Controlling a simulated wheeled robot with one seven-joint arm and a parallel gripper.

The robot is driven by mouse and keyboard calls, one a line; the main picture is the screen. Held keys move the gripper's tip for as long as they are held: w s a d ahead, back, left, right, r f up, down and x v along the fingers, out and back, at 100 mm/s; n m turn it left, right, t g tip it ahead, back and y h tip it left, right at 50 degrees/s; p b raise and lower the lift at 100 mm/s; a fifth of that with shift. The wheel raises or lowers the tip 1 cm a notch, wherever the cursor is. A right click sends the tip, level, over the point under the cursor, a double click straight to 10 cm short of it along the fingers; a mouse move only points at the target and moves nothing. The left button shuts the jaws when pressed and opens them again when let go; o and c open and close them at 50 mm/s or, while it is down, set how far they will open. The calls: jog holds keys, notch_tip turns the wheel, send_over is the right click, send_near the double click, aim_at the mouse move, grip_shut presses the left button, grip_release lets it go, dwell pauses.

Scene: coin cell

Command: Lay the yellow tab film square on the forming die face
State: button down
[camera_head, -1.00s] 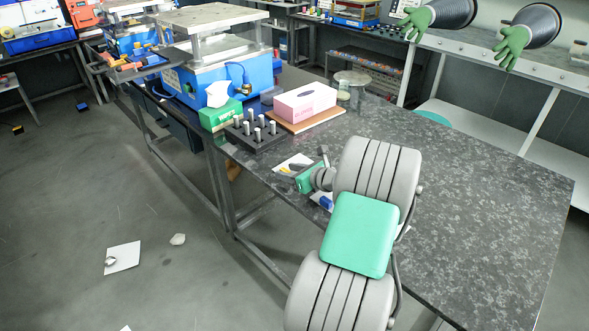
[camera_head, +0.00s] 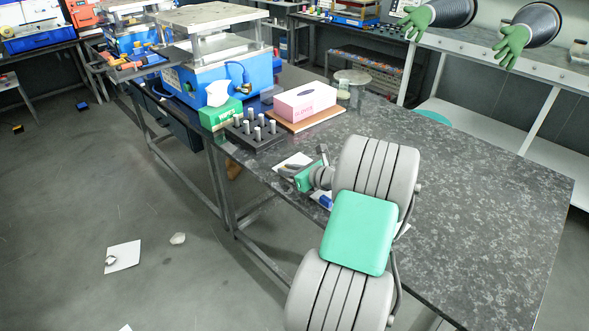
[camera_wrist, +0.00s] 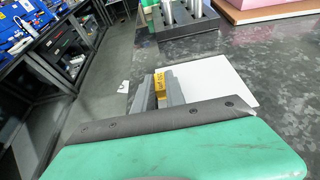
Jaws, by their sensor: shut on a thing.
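My gripper (camera_wrist: 160,92) is shut on a small yellow piece, the yellow tab film (camera_wrist: 160,82), which shows upright between the two grey fingers in the wrist view. Its lower part is hidden by the gripper. In the head view my gripper (camera_head: 286,173) is low over the near left edge of the dark stone table, by a white sheet (camera_head: 295,160). This sheet also lies under and right of the fingers in the wrist view (camera_wrist: 218,78). A blue press with metal plates (camera_head: 215,75) stands at the back; I cannot tell which surface is the forming die face.
A black block with several metal pegs (camera_head: 255,138) stands beyond my gripper. Behind it are a green tissue box (camera_head: 220,115) and a pink box (camera_head: 304,101) on a brown board. The speckled table (camera_head: 480,200) is clear on the right.

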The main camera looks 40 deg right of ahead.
jog(key=shift+r, duration=0.5)
jog(key=r, duration=0.3)
jog(key=shift+w+a, duration=0.15)
jog(key=shift+a, duration=0.1)
jog(key=w+a+r, duration=0.4)
jog(key=a+r, duration=0.5)
jog(key=a, duration=0.4)
jog(key=shift+b, duration=0.3)
jog(key=shift+d, duration=0.1)
